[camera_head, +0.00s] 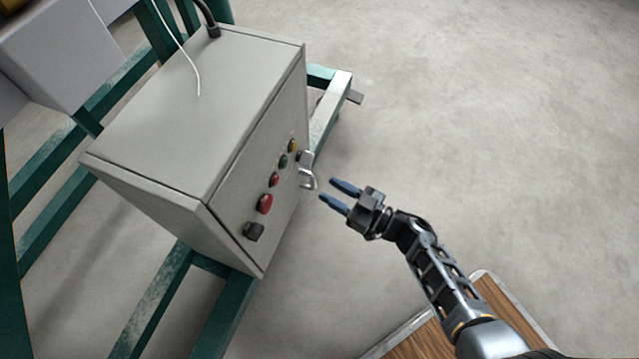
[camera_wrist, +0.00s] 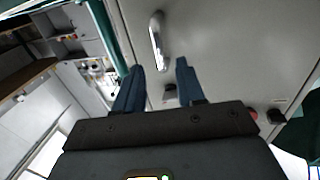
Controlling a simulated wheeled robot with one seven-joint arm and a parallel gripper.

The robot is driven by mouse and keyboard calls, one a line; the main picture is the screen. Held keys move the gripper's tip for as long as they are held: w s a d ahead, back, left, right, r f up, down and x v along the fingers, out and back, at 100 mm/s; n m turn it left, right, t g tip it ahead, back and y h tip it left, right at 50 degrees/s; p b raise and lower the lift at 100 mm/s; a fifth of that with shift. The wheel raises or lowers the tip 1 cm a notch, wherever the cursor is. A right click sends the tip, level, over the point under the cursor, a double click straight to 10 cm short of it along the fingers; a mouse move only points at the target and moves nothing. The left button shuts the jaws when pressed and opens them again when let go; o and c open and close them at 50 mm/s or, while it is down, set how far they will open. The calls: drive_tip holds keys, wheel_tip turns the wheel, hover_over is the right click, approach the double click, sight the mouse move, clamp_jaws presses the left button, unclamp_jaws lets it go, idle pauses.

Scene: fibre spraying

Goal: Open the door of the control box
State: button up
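The grey control box (camera_head: 190,110) sits on a green metal frame, its door (camera_head: 250,175) facing right. The door looks shut. A silver handle (camera_head: 309,178) stands out near the door's far edge; it also shows in the wrist view (camera_wrist: 157,40), ahead of the fingers. My gripper (camera_head: 332,191) is just to the right of the handle, with two blue fingers apart and nothing between them. In the wrist view, my gripper (camera_wrist: 160,80) points at the door panel (camera_wrist: 225,45). The fingers look apart from the handle.
Red, green and yellow buttons and a black knob (camera_head: 254,231) line the door. Green frame bars (camera_head: 330,115) run behind and below the box. A wooden-topped surface (camera_head: 425,340) is at the bottom right. The floor to the right is clear.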

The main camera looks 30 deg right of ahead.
drive_tip(key=b+x, duration=0.1)
drive_tip(key=x, duration=0.3)
drive_tip(key=shift+w+a, duration=0.15)
drive_tip(key=shift+w, duration=0.15)
clamp_jaws()
idle(0.5)
